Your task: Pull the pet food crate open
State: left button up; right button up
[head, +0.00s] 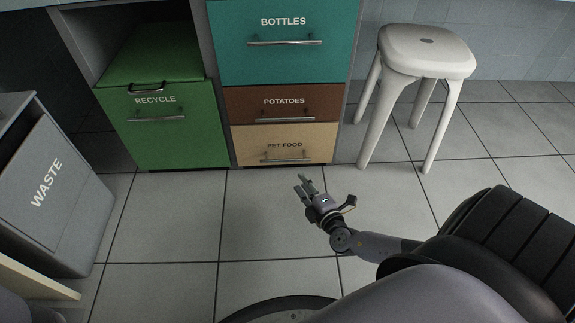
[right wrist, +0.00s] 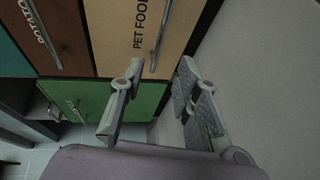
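The pet food crate (head: 246,143) is the tan drawer at the bottom of the cabinet column, below the brown potatoes drawer, and its front looks flush. Its horizontal metal handle (head: 287,158) runs across the front. In the right wrist view the pet food front (right wrist: 123,50) appears turned sideways, with its handle (right wrist: 162,40) beyond the fingers. My right gripper (head: 304,184) is low over the floor just in front of the crate. In the right wrist view the right gripper (right wrist: 163,78) is open and empty, apart from the handle. My left gripper is out of view.
The brown potatoes drawer (head: 260,107) and teal bottles drawer (head: 280,65) are above. The green recycle bin (head: 165,140) stands left of the crate, a white stool (head: 428,50) right, a grey waste bin (head: 50,190) far left. Tiled floor before the crate is clear.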

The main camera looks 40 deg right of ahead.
aim_at(287, 161)
jog(key=shift+b+x, duration=1.9)
jog(key=shift+x, duration=4.05)
jog(key=shift+a, duration=0.1)
grip_shut()
jog(key=shift+f, duration=0.1)
